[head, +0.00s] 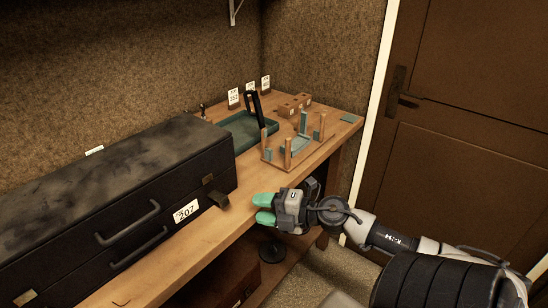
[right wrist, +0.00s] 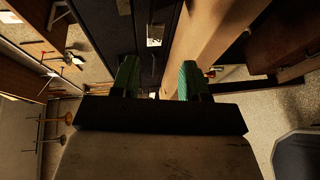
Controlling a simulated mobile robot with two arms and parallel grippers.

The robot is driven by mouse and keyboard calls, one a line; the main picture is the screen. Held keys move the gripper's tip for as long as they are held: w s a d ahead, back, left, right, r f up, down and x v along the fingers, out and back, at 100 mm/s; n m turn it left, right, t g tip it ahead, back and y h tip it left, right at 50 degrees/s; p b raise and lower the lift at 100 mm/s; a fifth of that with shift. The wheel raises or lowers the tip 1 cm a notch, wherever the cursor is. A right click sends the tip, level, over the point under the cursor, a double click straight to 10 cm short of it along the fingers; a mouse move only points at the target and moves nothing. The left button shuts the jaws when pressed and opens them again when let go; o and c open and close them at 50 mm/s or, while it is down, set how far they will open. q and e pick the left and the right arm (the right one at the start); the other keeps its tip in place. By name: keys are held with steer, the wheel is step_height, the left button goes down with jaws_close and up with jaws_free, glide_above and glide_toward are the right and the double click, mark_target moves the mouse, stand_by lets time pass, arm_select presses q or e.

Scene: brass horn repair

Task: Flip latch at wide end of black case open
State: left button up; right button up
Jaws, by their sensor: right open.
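The long black case (head: 110,190) lies on the wooden bench at the left, its lid down. Near the right end of its front, a small brown latch plate (head: 207,179) sits on the face, and a dark flap (head: 218,200) juts outward just below it. Another latch (head: 26,298) shows at the lower left end. My right gripper (head: 257,209) is open and empty, its green fingers pointing left, to the right of the flap and apart from it. In the right wrist view its fingers (right wrist: 158,80) are spread, with the dark case (right wrist: 147,60) beyond. My left gripper is out of view.
The case front carries handles (head: 128,222) and a white 207 label (head: 186,211). Behind it on the bench (head: 240,218) stand a green tray (head: 245,137) and a wooden rack with posts (head: 292,152). A brown door (head: 465,110) is at the right.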

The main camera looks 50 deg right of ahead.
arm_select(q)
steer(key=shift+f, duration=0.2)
arm_select(e)
steer(key=shift+v, duration=1.4)
steer(key=shift+f, duration=0.1)
